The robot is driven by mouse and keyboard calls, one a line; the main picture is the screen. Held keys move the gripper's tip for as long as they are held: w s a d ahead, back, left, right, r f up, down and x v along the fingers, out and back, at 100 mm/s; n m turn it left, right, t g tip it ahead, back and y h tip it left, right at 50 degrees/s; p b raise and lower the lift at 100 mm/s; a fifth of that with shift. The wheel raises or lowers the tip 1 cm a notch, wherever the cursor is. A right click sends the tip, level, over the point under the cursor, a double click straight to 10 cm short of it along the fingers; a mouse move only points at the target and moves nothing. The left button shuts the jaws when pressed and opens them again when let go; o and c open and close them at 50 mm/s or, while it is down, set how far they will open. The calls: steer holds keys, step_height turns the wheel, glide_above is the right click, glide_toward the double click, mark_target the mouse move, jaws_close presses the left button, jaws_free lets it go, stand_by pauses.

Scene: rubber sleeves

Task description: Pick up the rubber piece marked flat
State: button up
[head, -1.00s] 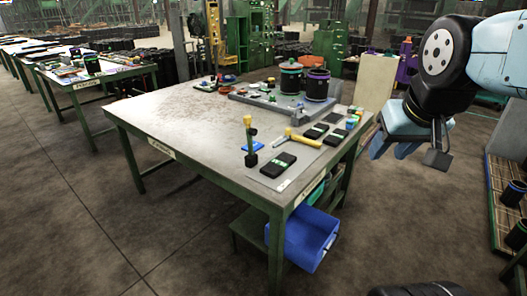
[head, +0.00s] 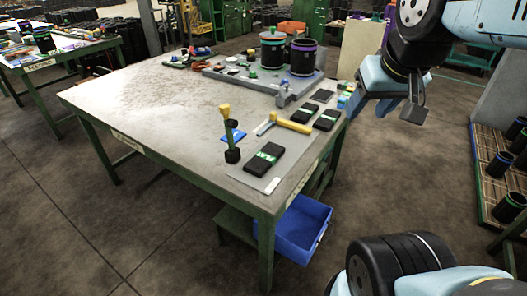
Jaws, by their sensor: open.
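Several flat black rubber pieces with green labels lie on a grey mat (head: 238,170) at the right end of the workbench. The nearest piece (head: 264,159) is at the front of the mat. Another piece (head: 327,118) lies near the right edge, and one more (head: 305,112) lies to its left. The label lettering is too small to read, so I cannot tell which is marked flat. My gripper (head: 383,104) is open and empty. It hangs in the air off the right side of the bench, apart from the pieces.
Black cylinders (head: 303,58) stand on a grey tray behind. A blue bin (head: 300,232) sits under the bench (head: 150,100). The bench's left part is mostly clear.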

steer(key=shift+o, duration=0.7)
steer(key=shift+w+f, duration=0.2)
steer(key=shift+f, duration=0.05)
steer(key=o, duration=0.7)
steer(key=w+f+n+g+h, duration=0.1)
steer(key=w+f+n, duration=0.1)
steer(key=w+a+f+n+g+h, duration=0.1)
steer(key=w+f+n+g, duration=0.1)
steer(key=f+n, duration=0.1)
steer(key=shift+w+a+f+h, duration=0.15)
steer(key=shift+w+f+h, duration=0.15)
steer(key=shift+w, duration=0.1)
steer(key=n+t+h, duration=0.6)
steer(key=n+t, duration=0.2)
steer(key=n, duration=1.5)
glide_toward(263, 159)
steer(key=shift+x, duration=4.45)
